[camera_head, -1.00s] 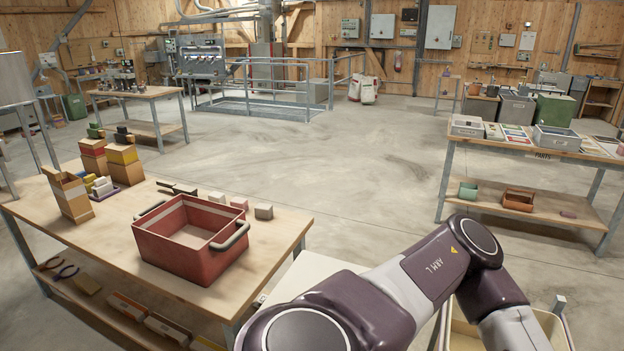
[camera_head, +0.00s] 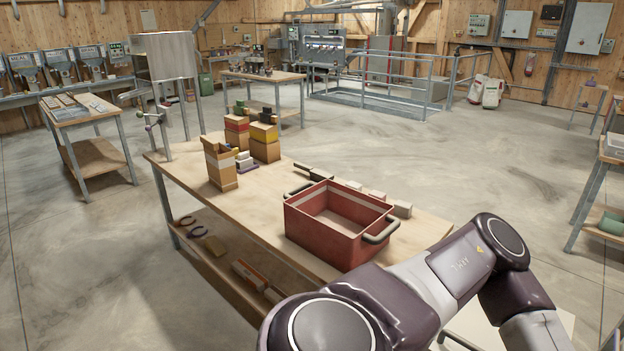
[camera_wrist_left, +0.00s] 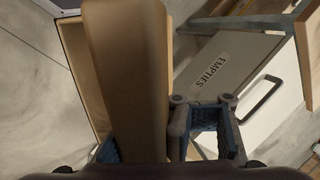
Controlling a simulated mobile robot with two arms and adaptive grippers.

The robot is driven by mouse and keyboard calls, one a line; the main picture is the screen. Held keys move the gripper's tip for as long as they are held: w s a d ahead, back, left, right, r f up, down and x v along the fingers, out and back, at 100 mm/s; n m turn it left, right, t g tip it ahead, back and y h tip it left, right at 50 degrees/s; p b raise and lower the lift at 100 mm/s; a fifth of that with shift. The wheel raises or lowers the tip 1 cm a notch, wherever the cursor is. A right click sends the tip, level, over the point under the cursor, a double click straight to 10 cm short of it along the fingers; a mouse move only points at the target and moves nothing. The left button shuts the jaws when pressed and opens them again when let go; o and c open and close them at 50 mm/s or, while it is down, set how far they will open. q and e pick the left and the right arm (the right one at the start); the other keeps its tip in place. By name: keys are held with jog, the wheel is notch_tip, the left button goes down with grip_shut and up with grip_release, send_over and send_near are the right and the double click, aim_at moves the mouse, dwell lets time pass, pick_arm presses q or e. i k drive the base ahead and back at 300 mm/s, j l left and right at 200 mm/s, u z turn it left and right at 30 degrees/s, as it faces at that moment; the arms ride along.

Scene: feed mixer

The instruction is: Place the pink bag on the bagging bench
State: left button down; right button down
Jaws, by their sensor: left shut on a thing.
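My left arm crosses the lower right of the head view, its gripper out of frame there. In the left wrist view my left gripper (camera_wrist_left: 165,140), with blue pads, is shut on a long, smooth brown thing (camera_wrist_left: 130,75). It looks brown rather than pink, and I cannot tell whether it is the pink bag. No bag that is clearly pink shows. A wooden bench (camera_head: 260,205) stands in front of me; no label shows that it is the bagging bench. My right gripper is in neither view.
A red crate (camera_head: 330,240) with handles stands on the bench, with small pale blocks (camera_head: 378,197) behind it. Brown cartons (camera_head: 220,165) stand at the far end. In the wrist view, a white surface labelled EMPTIES (camera_wrist_left: 220,65) lies beyond the gripper. Open floor surrounds the bench.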

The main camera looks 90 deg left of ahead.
aim_at(264, 185)
jog(key=j+u, duration=0.1)
jog(key=u, duration=0.3)
jog(key=j+u, duration=0.15)
jog(key=u, duration=0.25)
jog(key=k+j+u, duration=0.1)
jog(key=u, duration=0.35)
jog(key=j+u, duration=0.15)
jog(key=u, duration=0.25)
jog(key=i+j, duration=0.1)
jog(key=j, duration=0.4)
jog(key=i+j, duration=0.1)
jog(key=j, duration=0.85)
jog(key=i+j, duration=0.15)
jog(key=j, duration=0.35)
jog(key=i+j, duration=0.1)
jog(key=j, duration=0.4)
